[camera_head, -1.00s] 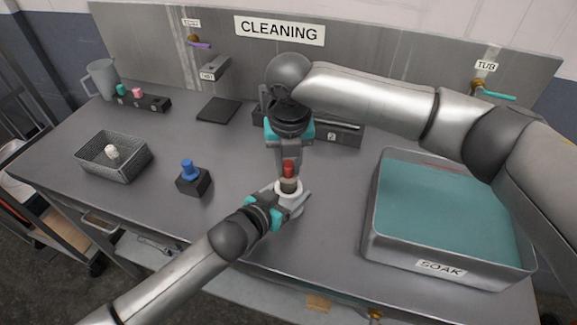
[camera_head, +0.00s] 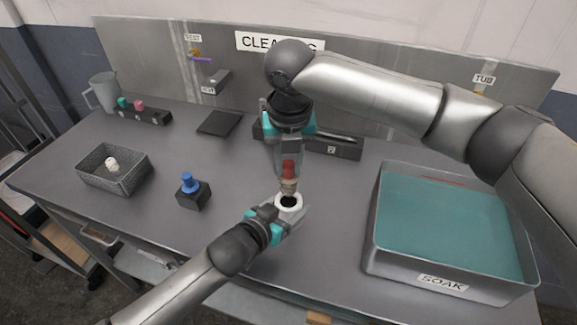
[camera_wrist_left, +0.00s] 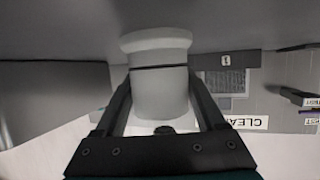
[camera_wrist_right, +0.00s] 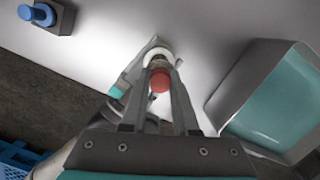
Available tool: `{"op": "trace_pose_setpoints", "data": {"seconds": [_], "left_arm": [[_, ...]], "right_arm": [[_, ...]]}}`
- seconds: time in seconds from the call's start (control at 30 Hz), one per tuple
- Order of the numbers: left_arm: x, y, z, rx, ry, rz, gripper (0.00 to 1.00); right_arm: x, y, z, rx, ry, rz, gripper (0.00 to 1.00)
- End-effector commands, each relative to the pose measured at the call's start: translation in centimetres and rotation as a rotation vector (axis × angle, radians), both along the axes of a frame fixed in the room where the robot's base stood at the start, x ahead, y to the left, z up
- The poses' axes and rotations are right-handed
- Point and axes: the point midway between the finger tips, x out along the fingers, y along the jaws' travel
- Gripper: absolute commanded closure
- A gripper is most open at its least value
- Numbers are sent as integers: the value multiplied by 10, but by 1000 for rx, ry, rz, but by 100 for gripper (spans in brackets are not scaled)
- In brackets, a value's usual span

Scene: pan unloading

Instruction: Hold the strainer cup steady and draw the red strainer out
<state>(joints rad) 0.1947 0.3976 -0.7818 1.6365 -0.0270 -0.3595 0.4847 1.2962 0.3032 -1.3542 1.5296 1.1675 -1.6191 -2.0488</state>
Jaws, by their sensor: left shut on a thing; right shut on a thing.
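The white strainer cup (camera_head: 289,203) stands on the counter with its dark opening facing up. My left gripper (camera_head: 285,212) is shut around the cup's side; the left wrist view shows the cup (camera_wrist_left: 160,85) between both fingers. The red strainer (camera_head: 288,170) has a red top and a brownish lower part. My right gripper (camera_head: 288,165) comes down from above and is shut on it. In the head view the strainer's lower end is just above the cup's mouth. The right wrist view shows its red top (camera_wrist_right: 160,80) between the fingers, hiding part of the cup.
A teal-filled soak tub (camera_head: 450,230) stands at right. A blue-knobbed part on a black block (camera_head: 193,195) and a wire basket (camera_head: 128,178) with a white item are at left. A dark rack (camera_head: 335,148) stands behind my right gripper.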

Motion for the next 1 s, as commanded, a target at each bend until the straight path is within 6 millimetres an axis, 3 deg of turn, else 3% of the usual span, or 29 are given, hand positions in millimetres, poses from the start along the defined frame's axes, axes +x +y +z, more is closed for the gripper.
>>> {"op": "trace_pose_setpoints", "data": {"seconds": [0.33, 0.37, 0.57, 1.0], "left_arm": [[0, 1, -1, 2, 1, 1, 92], [0, 1, -1, 2, 1, 1, 25], [0, 0, -1, 2, 0, 1, 2], [-7, 5, 2, 1, 2, 0, 0]], "right_arm": [[0, 0, 3, 0, 0, 1, 100], [0, 0, 2, 0, 0, 1, 100], [0, 0, 2, 0, 0, 1, 100], [0, 0, 2, 0, 0, 1, 100]]}}
